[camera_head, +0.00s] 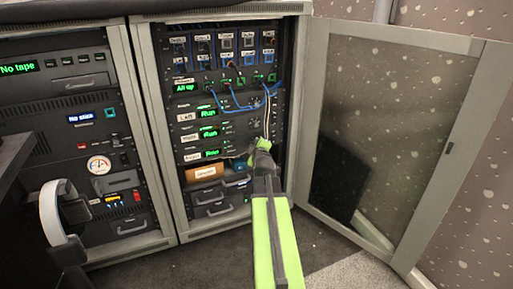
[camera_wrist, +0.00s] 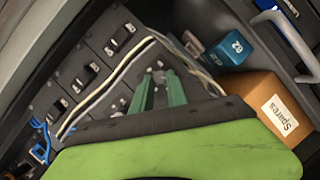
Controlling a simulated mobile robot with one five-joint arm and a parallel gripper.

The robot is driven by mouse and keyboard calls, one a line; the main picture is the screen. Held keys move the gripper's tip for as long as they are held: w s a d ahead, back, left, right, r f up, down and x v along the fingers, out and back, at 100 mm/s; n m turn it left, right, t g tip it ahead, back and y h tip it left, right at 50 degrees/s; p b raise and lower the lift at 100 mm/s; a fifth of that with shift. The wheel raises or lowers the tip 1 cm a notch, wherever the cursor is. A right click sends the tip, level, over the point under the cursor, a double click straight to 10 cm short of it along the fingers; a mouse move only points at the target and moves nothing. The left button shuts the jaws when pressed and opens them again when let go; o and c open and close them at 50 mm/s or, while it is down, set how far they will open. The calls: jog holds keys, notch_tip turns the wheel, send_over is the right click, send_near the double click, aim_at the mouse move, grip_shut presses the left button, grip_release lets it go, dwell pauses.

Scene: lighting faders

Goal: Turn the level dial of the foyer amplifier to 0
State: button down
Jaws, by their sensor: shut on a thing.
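The foyer amplifier (camera_head: 212,154) is the lowest of three black rack units with green "Run" displays; its small white label looks like "Foyer" but is hard to read. My gripper (camera_head: 256,146) is at the right end of this unit and covers its controls. In the wrist view my gripper (camera_wrist: 159,80) has its two green fingers close together, tips at the panel, shut on a small knob that I take for the level dial. The dial is mostly hidden between the fingers, so its pointer and setting cannot be read.
Pale cables (camera_wrist: 105,85) run across the panel close to my fingers. An orange "Spares" box (camera_wrist: 272,108) and a blue box (camera_wrist: 229,49) stand just below. Blue patch cables (camera_head: 238,106) hang above. An open cabinet door (camera_head: 355,40) stands to the right.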

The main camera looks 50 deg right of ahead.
jog(key=shift+f+n, duration=0.1)
jog(key=shift+n, duration=0.2)
jog(key=c, duration=1.3)
grip_release()
